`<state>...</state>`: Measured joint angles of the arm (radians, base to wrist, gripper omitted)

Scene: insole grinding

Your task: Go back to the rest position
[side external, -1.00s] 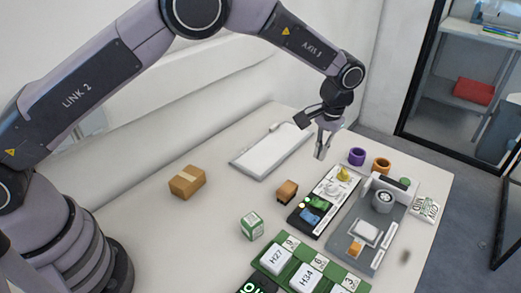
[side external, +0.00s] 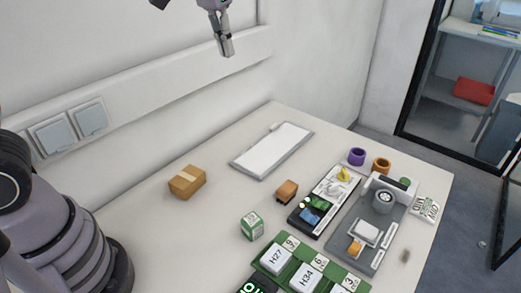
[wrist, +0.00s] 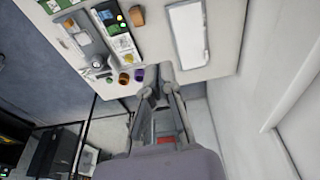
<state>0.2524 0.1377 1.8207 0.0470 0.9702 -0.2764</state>
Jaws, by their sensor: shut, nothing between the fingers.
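My gripper (side external: 226,47) is high above the back of the table in the side external view, near the wall, with its fingers pointing down and together. It is shut and empty, well clear of everything on the table. In the wrist view my gripper (wrist: 160,92) fills the lower middle, and the table's far end lies beyond it. Most of my arm is out of the side external view; only my base and lower links show at the left.
The table (side external: 160,235) holds a white panel (side external: 272,150), a cardboard box (side external: 187,182), a small brown box (side external: 287,190), a green-white cube (side external: 252,226), a grinding station (side external: 378,225), a purple ring (side external: 357,156), an orange ring (side external: 381,166) and a green rack (side external: 270,262). The air above is free.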

